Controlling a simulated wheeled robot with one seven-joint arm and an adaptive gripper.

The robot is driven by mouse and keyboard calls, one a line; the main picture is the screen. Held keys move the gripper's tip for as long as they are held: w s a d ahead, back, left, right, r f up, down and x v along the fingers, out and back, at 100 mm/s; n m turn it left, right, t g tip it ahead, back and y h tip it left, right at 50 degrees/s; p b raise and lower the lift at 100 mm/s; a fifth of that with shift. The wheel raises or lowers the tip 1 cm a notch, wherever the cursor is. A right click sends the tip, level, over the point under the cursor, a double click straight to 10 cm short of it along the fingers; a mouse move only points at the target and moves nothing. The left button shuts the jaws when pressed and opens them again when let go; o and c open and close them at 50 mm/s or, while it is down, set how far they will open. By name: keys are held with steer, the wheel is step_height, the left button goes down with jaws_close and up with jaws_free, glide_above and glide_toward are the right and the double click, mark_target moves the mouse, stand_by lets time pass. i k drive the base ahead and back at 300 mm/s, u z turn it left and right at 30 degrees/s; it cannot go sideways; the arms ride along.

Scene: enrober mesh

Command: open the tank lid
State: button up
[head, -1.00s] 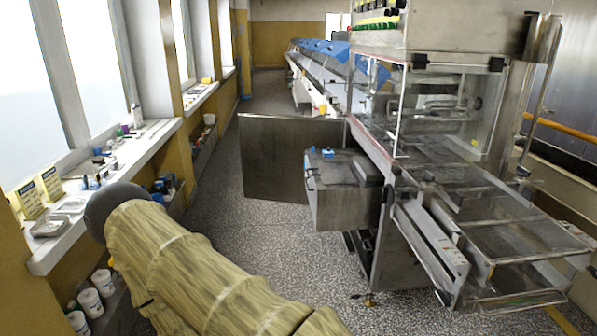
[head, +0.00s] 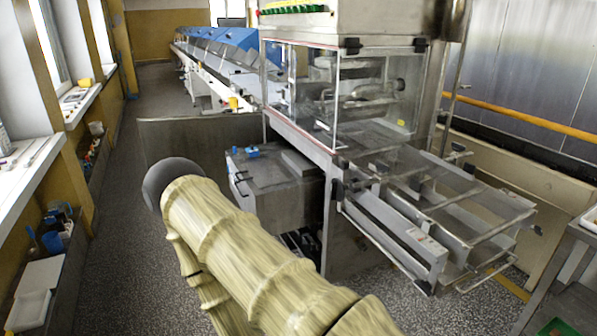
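The tank (head: 285,206) is a grey metal box low beside the machine, left of its frame. Its lid (head: 270,165) lies flat on top and looks closed. A small blue item (head: 252,152) sits at the lid's back left edge. My arm, in a pale yellow cover, reaches up from the bottom and hides part of the floor in front of the tank. My gripper is not in view; the arm's visible far end is a dark rounded joint left of the tank.
The enrober machine (head: 345,95) with clear panels stands right of the tank, its wire-mesh conveyor (head: 470,215) jutting forward. A metal panel (head: 185,140) stands behind the tank. Window sills line the left wall. Speckled floor (head: 120,215) is free between. A metal table (head: 570,290) stands at lower right.

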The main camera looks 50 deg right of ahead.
mark_target(267, 173)
steer(key=z, duration=0.65)
steer(key=i, duration=0.5)
steer(key=z, duration=0.55)
steer(key=k, duration=0.5)
steer(key=u, duration=1.05)
steer(key=i, duration=0.8)
steer(key=u, duration=0.5)
steer(key=i, duration=0.9)
steer(key=z, duration=0.75)
steer(key=i, duration=0.5)
steer(key=z, duration=0.45)
